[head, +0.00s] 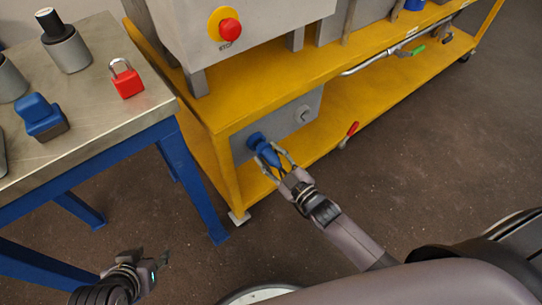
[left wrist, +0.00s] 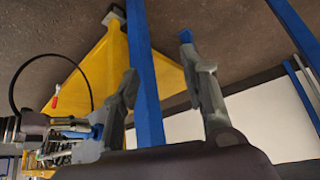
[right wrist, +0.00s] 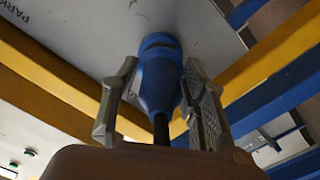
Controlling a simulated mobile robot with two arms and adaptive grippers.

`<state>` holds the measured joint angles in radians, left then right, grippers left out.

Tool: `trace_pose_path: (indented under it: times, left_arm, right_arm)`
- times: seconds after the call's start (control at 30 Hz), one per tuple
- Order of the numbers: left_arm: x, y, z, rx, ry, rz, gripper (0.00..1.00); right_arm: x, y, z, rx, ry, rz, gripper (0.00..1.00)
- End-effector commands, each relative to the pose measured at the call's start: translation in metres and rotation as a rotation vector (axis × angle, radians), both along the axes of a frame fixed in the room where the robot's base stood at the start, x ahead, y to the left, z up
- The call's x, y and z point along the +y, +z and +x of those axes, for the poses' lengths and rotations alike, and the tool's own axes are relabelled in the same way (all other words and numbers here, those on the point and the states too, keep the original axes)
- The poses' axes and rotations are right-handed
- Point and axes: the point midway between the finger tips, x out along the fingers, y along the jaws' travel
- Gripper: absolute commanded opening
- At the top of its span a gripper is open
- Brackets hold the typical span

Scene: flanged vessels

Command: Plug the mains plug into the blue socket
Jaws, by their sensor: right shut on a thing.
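The blue socket (head: 257,140) is on a grey panel on the side of the yellow cart. My right gripper (head: 277,159) is shut on the blue mains plug (head: 269,156), one finger on each side. In the right wrist view the plug (right wrist: 158,90) has its front end at the blue socket (right wrist: 160,42), roughly in line with it; I cannot tell how deep it sits. A black cable (right wrist: 161,130) leaves its rear. My left gripper (head: 152,262) is low at the front left, away from the socket. Its fingers (left wrist: 160,80) are apart and empty.
The yellow cart (head: 215,120) carries a grey box with a red stop button (head: 229,29). A steel-topped table (head: 90,125) with blue legs stands left, holding a red padlock (head: 126,78) and a blue block (head: 38,112). A red-handled tool (head: 350,132) lies on the lower shelf.

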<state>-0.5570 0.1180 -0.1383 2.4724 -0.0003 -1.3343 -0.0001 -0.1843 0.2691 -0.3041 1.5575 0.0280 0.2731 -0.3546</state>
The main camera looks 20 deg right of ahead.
Motion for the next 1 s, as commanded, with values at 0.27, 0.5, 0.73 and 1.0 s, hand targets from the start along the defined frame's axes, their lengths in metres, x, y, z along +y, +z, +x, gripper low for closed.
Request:
trace_pose_path:
  times: [0.27, 0.5, 0.73, 1.0]
  left_arm:
    - [0.000, 0.000, -0.002, 0.010, 0.000, 0.002, 0.40]
    - [0.002, -0.002, -0.008, 0.041, 0.003, 0.009, 0.40]
    - [0.006, -0.005, -0.014, 0.072, 0.009, 0.016, 0.40]
    - [0.007, -0.009, -0.022, 0.100, 0.011, 0.020, 0.40]
  right_arm:
    - [0.000, 0.001, 0.000, -0.001, 0.000, 0.000, 0.00]
    - [0.000, 0.001, 0.000, -0.001, 0.000, 0.000, 0.00]
    - [0.000, 0.001, 0.000, -0.001, 0.000, 0.000, 0.00]
    - [0.000, 0.001, 0.000, -0.001, 0.000, 0.000, 0.00]
